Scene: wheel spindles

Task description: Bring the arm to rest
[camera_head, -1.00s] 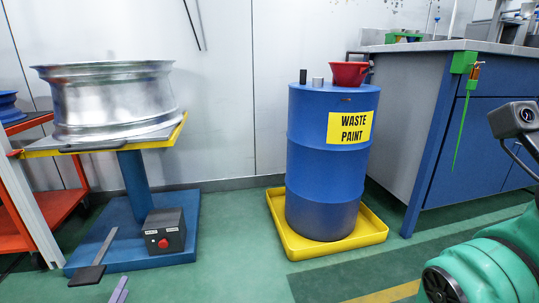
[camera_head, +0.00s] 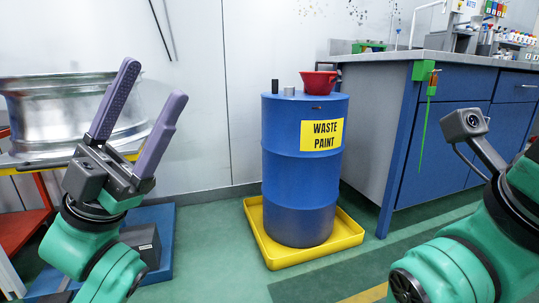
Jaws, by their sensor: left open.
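My left gripper (camera_head: 140,118) is raised at the left of the head view. Its two purple-grey fingers point up and stand apart, with nothing between them. Its green arm comes in from the bottom left. Behind it is a silver wheel rim (camera_head: 38,112) on a yellow-edged stand, partly hidden by the gripper. My other arm (camera_head: 455,265) shows at the lower right as green links with a camera on a bracket. The fingers of my right gripper are out of the picture.
A blue waste paint drum (camera_head: 300,185) stands in a yellow tray (camera_head: 280,258), with a red funnel (camera_head: 318,84) on top. A blue workbench (camera_head: 440,150) stands at the right. A red cart (camera_head: 28,225) is at the far left. Green floor lies open in front of the drum.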

